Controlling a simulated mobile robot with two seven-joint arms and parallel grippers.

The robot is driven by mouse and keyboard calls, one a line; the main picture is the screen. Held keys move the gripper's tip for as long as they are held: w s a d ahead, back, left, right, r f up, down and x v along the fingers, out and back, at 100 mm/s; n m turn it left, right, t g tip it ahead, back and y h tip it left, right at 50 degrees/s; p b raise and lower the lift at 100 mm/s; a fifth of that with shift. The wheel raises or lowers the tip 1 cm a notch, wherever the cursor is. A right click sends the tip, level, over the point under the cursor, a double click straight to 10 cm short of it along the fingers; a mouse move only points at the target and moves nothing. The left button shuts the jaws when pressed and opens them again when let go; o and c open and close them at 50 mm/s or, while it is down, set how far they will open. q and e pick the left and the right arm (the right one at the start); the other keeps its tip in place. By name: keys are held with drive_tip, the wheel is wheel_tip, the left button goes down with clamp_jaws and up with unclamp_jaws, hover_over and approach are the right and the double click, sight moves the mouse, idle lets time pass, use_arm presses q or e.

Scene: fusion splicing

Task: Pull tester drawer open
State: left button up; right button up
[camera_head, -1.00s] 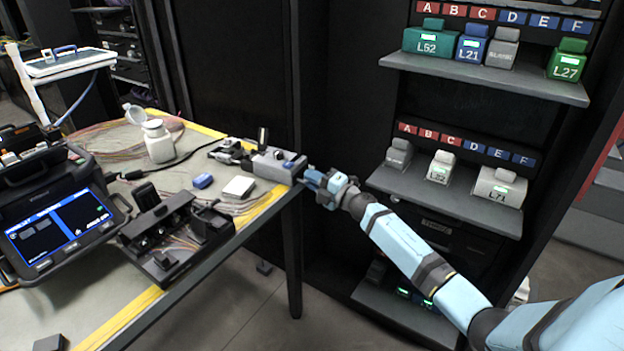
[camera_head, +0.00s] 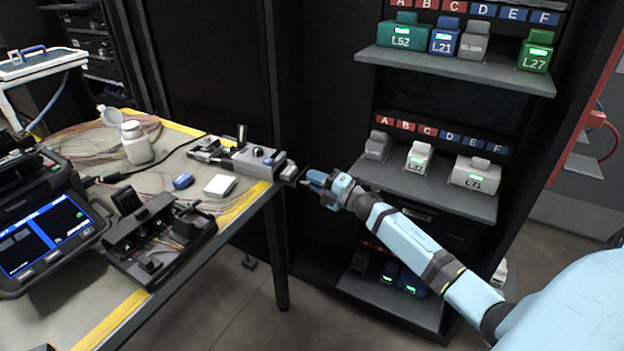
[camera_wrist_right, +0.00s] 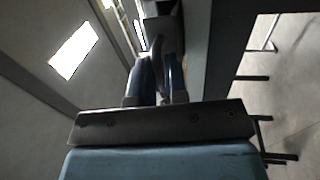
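The tester (camera_head: 257,161) is a grey box at the right corner of the workbench in the head view. Its drawer (camera_head: 288,172) sticks out of the right end, past the bench edge, with a light piece on it. My right gripper (camera_head: 307,181) is at the outer end of the drawer. In the right wrist view its two blue fingers (camera_wrist_right: 160,62) are close together around a thin grey curved part, which looks like the drawer handle. The contact itself is small and dark. My left gripper is not in view.
The workbench (camera_head: 228,215) holds a splicer with a blue screen (camera_head: 40,237), a black fixture (camera_head: 160,240), a white bottle (camera_head: 136,143), a white block (camera_head: 220,185) and a blue piece (camera_head: 183,181). A shelf rack (camera_head: 440,190) with labelled boxes stands right of my gripper.

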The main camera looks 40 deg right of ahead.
drive_tip(key=shift+o, duration=1.4)
use_arm(q)
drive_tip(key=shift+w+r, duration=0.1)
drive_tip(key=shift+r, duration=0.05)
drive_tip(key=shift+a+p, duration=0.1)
drive_tip(key=shift+p, duration=0.55)
use_arm(e)
drive_tip(key=v, duration=1.3)
drive_tip(key=shift+s+d, duration=0.25)
drive_tip(key=shift+s, duration=0.1)
